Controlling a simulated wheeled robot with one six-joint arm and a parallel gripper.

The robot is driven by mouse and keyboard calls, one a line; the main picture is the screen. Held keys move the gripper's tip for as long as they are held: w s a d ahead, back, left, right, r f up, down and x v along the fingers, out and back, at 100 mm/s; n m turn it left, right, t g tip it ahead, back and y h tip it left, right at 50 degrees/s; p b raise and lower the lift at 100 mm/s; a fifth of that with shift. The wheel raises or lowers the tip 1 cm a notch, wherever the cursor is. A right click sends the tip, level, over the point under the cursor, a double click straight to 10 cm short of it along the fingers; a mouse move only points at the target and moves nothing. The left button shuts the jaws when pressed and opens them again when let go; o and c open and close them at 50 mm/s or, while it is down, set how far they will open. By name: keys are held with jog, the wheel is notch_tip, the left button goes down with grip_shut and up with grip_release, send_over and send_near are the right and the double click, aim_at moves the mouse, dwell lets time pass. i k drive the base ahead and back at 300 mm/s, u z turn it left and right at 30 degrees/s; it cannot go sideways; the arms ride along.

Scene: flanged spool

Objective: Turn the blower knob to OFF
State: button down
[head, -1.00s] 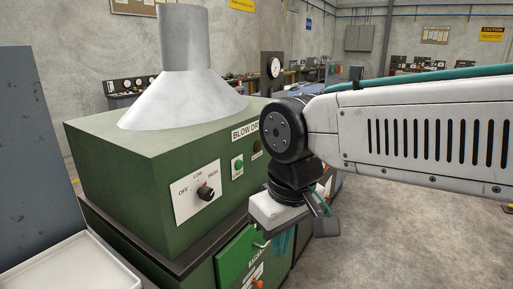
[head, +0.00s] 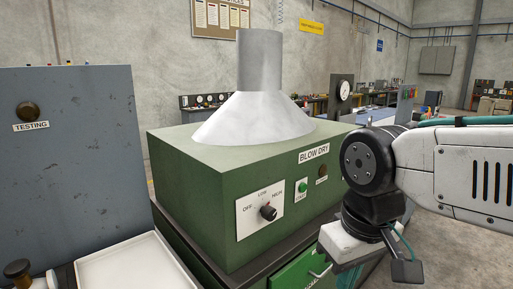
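My gripper (head: 385,265) hangs to the right of the knob, in front of the box's right side, apart from the knob. Its fingers are partly hidden by its own body, so its opening does not show.
A grey metal hood (head: 255,115) stands on the box. A green button (head: 302,187) is right of the knob plate. A white tray (head: 130,265) and a grey TESTING panel (head: 85,150) are at left. A green drawer front (head: 305,272) is below.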

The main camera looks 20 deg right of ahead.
aim_at(268, 212)
jog(key=z, duration=1.35)
jog(key=k, duration=0.85)
jog(key=u, duration=1.4)
jog(key=i, duration=0.5)
jog(key=z, duration=0.05)
